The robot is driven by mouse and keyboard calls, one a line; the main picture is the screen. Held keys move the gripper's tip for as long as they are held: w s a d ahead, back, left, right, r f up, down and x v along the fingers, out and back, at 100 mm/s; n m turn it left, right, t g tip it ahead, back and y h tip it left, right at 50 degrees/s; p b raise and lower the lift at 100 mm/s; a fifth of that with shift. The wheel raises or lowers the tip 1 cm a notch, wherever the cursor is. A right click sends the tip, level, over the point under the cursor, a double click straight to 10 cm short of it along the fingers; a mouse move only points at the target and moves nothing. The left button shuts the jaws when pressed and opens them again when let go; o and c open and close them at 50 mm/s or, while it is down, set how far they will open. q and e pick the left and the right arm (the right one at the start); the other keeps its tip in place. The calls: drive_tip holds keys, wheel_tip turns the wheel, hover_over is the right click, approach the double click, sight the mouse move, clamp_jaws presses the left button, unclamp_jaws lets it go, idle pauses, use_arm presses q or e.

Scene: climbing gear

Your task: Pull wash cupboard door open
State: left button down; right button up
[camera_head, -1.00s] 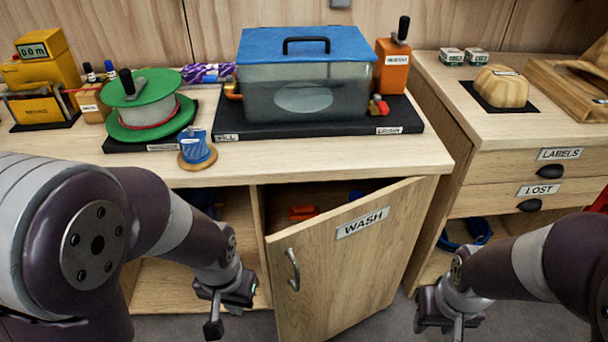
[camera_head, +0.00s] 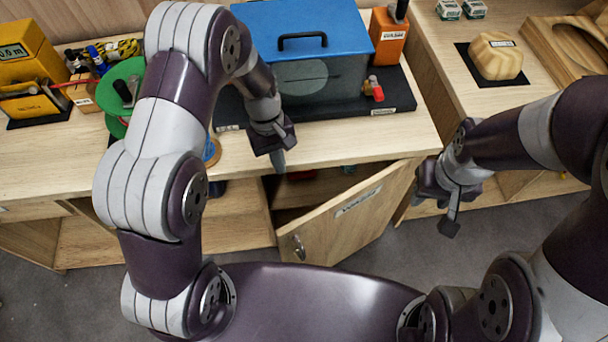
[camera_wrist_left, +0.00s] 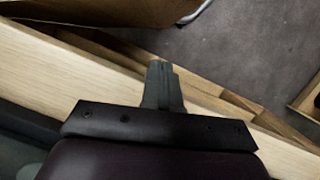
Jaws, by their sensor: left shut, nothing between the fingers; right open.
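The wash cupboard door (camera_head: 345,220) stands part open, swung out from the bench front, with its label (camera_head: 358,201) near the top and a metal handle (camera_head: 299,246) near its free edge. My left gripper (camera_head: 279,163) is shut and empty, pointing down over the bench's front edge, above the cupboard opening and apart from the handle. In the left wrist view its closed fingers (camera_wrist_left: 162,88) show over the pale bench edge. My right gripper (camera_head: 447,214) hangs to the right of the door, apart from it. The cupboard inside is mostly dark.
A blue-lidded tank (camera_head: 305,35) stands on the bench behind my left gripper. A green reel (camera_head: 122,95) is partly hidden by my left arm. Grey floor (camera_head: 60,300) is clear at lower left.

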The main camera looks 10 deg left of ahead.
use_arm(q)
drive_tip(key=s+d+f+n+p, duration=0.1)
drive_tip(key=s+d+f+p, duration=0.3)
drive_tip(key=d+f, duration=0.2)
wheel_tip(320, 180, down, 2)
drive_tip(key=shift+s+d+f+n+h, duration=0.1)
drive_tip(key=shift+s+d+n+h, duration=0.2)
drive_tip(key=shift+s+d+n, duration=0.1)
use_arm(e)
wheel_tip(320, 180, up, 6)
drive_tip(key=shift+s+r, duration=0.15)
drive_tip(key=shift+r, duration=0.05)
use_arm(q)
drive_tip(key=shift+w, duration=0.1)
